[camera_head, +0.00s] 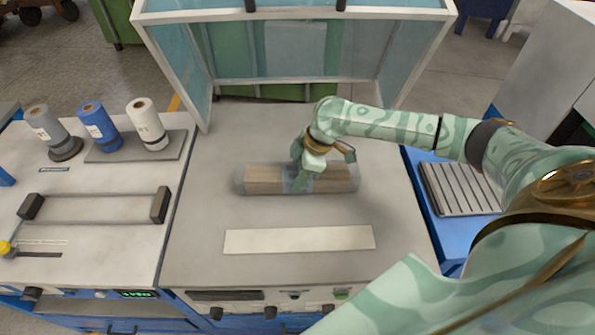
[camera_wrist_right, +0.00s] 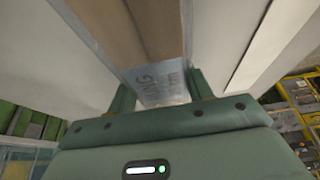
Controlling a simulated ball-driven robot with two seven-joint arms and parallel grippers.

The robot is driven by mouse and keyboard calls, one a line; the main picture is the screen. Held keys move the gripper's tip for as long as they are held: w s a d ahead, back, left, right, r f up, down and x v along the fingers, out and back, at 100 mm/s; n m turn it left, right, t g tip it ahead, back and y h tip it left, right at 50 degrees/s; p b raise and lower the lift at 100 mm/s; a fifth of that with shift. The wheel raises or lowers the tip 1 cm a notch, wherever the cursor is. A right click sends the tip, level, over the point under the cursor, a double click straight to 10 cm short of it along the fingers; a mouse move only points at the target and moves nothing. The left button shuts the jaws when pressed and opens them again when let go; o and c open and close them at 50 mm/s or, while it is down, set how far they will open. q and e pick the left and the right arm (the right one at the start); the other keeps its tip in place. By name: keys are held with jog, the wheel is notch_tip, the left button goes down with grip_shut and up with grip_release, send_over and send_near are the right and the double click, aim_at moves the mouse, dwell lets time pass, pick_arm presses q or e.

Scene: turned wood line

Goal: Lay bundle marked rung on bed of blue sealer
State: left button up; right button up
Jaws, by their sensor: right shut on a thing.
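The bundle (camera_head: 262,180) is a long set of brown wood pieces in clear film. It lies left to right over the grey worktop (camera_head: 210,220); I cannot tell whether it touches the top. In the right wrist view its pale label (camera_wrist_right: 160,82) shows letters ending in "NG", partly hidden. My right gripper (camera_head: 302,178) reaches down from above and is shut on the bundle near its middle. The sealer at the left, with blue lower parts, has a pale bed (camera_head: 95,208) with a dark-ended bar across it. My left gripper is not in view.
A cream strip (camera_head: 300,239) lies in front of the bundle. A pale-framed hood with bluish panels (camera_head: 200,60) stands behind. Grey, blue and white rolls (camera_head: 148,125) stand at the sealer's back. A slatted grey rack (camera_head: 462,190) sits on a blue surface at the right.

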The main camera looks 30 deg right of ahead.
jog(key=o, duration=1.3)
jog(key=shift+r, duration=0.1)
jog(key=p+v, duration=0.3)
jog(key=v, duration=0.9)
